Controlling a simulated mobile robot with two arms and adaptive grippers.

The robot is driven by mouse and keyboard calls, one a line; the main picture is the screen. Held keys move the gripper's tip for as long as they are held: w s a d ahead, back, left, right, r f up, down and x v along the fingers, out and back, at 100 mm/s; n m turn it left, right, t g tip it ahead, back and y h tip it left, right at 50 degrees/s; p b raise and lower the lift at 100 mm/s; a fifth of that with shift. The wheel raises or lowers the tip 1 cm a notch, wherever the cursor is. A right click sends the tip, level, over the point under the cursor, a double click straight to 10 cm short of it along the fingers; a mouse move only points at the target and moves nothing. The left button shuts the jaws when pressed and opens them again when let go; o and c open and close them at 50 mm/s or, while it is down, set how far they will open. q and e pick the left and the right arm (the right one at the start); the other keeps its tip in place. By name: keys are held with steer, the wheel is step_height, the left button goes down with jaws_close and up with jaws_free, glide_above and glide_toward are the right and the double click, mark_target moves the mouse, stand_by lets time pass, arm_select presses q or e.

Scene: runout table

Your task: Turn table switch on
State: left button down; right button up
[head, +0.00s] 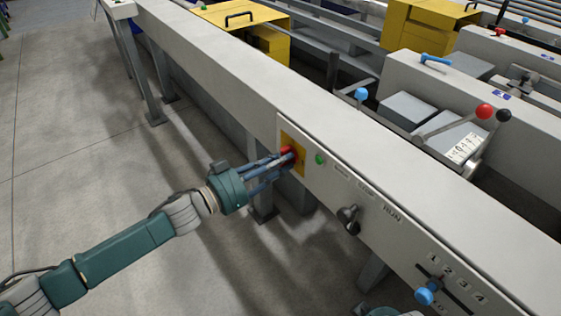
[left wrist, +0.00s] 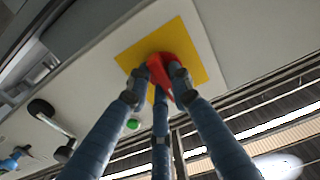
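The red rotary switch (head: 289,152) sits on a yellow plate (head: 301,146) on the side of the long grey table rail. My left gripper (head: 284,159) is at the switch, with its blue fingers around the red handle. In the left wrist view the red switch (left wrist: 172,62) shows between two fingertips of my left gripper (left wrist: 165,72), which close on it from both sides, with the third finger below. The fingers hide part of the handle, so its exact angle is hard to tell.
A green button (head: 320,158) is just right of the yellow plate. Farther right are a black knob (head: 348,218) near the RUN label and a blue-knobbed lever (head: 426,292). Levers with red (head: 484,111) and black (head: 503,115) balls stand behind the rail. The floor at left is clear.

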stand_by(0.3)
arm_select(q)
steer(key=m, duration=0.6)
steer(key=m+p, duration=0.1)
steer(key=m, duration=1.1)
steer(key=shift+w+a+f+p, duration=0.15)
steer(key=shift+w+f+p, duration=0.1)
steer(key=shift+p, duration=0.05)
arm_select(e)
step_height(320, 180, down, 6)
steer(key=shift+s+r, duration=0.1)
steer(key=shift+r, duration=0.05)
steer(key=shift+s, duration=0.1)
arm_select(q)
steer(key=c, duration=1.5)
jaws_free()
steer(key=shift+c, duration=0.2)
